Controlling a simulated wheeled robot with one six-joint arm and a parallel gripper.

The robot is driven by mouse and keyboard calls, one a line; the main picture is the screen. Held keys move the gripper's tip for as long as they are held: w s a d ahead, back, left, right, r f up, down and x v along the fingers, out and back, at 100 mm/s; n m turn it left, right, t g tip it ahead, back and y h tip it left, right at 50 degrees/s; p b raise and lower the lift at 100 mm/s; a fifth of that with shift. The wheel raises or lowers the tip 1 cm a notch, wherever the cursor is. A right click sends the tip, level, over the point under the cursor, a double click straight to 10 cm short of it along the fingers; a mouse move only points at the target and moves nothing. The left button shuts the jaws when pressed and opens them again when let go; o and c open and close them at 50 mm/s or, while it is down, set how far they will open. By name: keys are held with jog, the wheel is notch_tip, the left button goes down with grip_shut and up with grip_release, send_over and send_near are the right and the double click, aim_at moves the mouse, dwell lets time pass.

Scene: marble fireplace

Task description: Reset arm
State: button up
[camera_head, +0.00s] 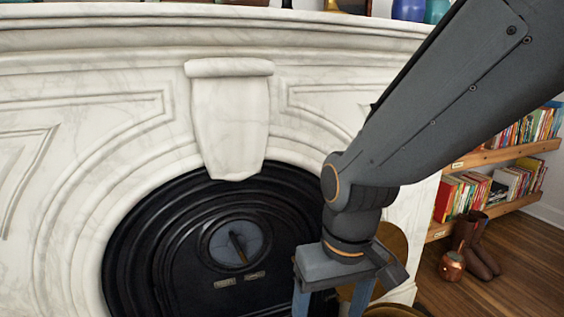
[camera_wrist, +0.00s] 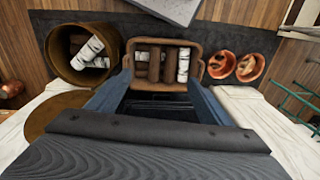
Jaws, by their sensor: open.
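My gripper (camera_head: 332,304) points downward at the lower right of the head view, in front of the marble fireplace (camera_head: 228,120). My arm reaches in from the upper right of that view. The fingertips are cut off by the bottom edge of the head view. In the wrist view, my gripper (camera_wrist: 155,88) shows two blue-grey fingers spread apart with nothing held between them. Beyond the fingers is a rectangular basket (camera_wrist: 198,72) holding logs.
A round brass bucket (camera_wrist: 52,62) with logs stands left of the basket. Two copper pots (camera_wrist: 251,67) stand right. A green metal rack (camera_wrist: 296,97) is at the far right. Bookshelves (camera_head: 490,155) and brown boots (camera_head: 472,248) are right of the fireplace. Wooden floor (camera_head: 510,275) is clear at lower right.

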jog(key=s+d+r+m+p, duration=0.2)
jog(key=d+r+m+p, duration=0.1)
jog(key=d+r+p, duration=0.8)
notch_tip(320, 180, up, 3)
jog(key=p, duration=0.6)
jog(key=shift+s+d+r+h+p, duration=0.2)
jog(key=shift+d+h+p, duration=0.05)
jog(key=shift+h+p, duration=0.15)
